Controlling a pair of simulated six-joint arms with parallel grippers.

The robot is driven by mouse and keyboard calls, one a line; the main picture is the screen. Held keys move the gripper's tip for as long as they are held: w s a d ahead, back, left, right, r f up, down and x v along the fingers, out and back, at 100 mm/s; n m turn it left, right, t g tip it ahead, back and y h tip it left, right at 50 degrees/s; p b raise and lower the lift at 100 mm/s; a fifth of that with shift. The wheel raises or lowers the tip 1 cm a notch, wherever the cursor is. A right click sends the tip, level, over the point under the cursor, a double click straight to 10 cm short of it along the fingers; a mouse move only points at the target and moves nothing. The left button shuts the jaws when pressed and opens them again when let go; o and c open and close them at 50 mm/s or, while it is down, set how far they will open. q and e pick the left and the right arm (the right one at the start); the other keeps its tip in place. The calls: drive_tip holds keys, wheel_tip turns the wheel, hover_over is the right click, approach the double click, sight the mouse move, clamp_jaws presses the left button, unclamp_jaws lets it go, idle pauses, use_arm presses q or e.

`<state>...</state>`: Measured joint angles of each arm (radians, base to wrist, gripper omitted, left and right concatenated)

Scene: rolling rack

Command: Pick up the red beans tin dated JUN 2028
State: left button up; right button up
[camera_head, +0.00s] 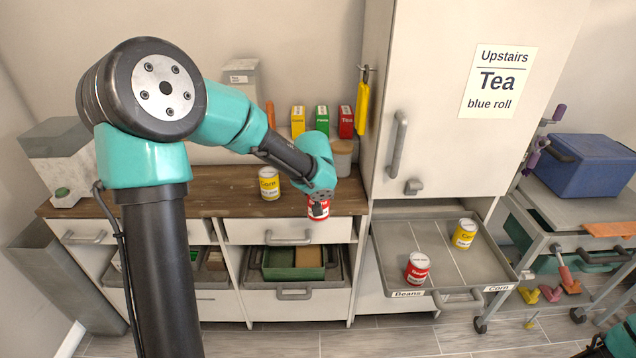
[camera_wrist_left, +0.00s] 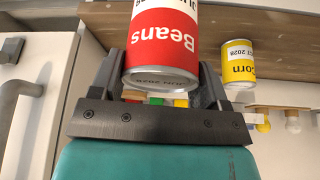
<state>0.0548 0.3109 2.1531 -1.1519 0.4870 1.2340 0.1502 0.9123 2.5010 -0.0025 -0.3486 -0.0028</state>
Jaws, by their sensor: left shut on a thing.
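My left gripper (camera_head: 319,197) is shut on a red beans tin (camera_head: 318,212), held at the front edge of the wooden counter. In the left wrist view the beans tin (camera_wrist_left: 163,40) sits between the fingers (camera_wrist_left: 160,88), its "Beans" lettering upside down. Its white label is cut off at the top, so I cannot read its full date there. Another red beans tin (camera_head: 417,268) stands on the pulled-out tray, on the "Beans" side. My right gripper is not in view.
A yellow corn tin (camera_head: 269,184) stands on the wooden counter (camera_head: 215,190), left of my gripper. Another corn tin (camera_head: 464,233) stands on the grey tray (camera_head: 440,283). A tall cabinet (camera_head: 430,120) rises to the right. Several boxes stand along the back wall.

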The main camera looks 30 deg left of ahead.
use_arm(q)
drive_tip(key=shift+s+d, duration=0.15)
drive_tip(key=shift+s, duration=0.1)
